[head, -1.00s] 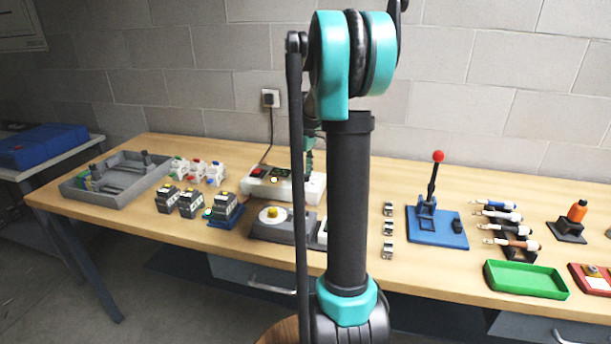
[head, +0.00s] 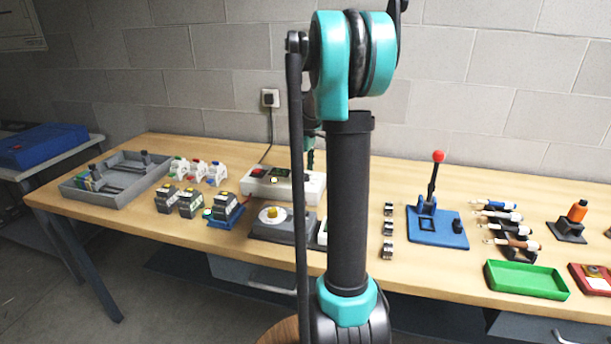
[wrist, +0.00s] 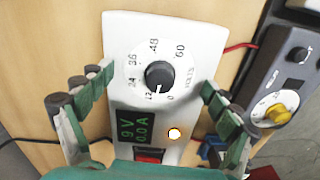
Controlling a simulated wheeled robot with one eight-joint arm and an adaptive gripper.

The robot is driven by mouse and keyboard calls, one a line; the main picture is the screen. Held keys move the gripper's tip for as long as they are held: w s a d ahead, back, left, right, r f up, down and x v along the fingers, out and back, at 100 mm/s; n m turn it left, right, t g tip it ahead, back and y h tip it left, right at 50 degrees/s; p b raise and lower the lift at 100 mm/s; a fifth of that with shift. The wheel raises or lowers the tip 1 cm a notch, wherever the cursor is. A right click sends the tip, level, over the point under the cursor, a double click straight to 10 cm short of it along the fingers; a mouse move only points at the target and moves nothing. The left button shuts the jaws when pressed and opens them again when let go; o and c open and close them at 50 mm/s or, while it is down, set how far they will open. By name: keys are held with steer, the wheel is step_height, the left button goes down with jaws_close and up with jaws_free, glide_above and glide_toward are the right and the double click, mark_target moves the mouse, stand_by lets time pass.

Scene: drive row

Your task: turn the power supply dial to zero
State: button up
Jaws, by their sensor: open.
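The white power supply (wrist: 123,35) fills the middle of the wrist view. Its black dial (wrist: 160,75) has a volt scale from 0 to 60, and its white mark points between 0 and 12. The display (wrist: 133,130) reads 9 V and 0.0 A. My gripper (wrist: 156,80) is open, with one green-and-dark finger on each side of the dial, apart from it. In the head view the power supply (head: 258,187) stands at the back of the bench, partly hidden by my arm, which also hides most of my gripper.
A grey device with a yellow knob (wrist: 278,114) stands beside the power supply; a red cable (wrist: 240,46) runs nearby. In the head view, dark blocks (head: 191,203), a grey tray (head: 112,183), a blue lever press (head: 437,228) and a green tray (head: 526,280) occupy the bench.

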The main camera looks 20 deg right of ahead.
mark_target(305, 174)
steer(key=shift+r, duration=3.55)
steer(key=shift+c, duration=0.3)
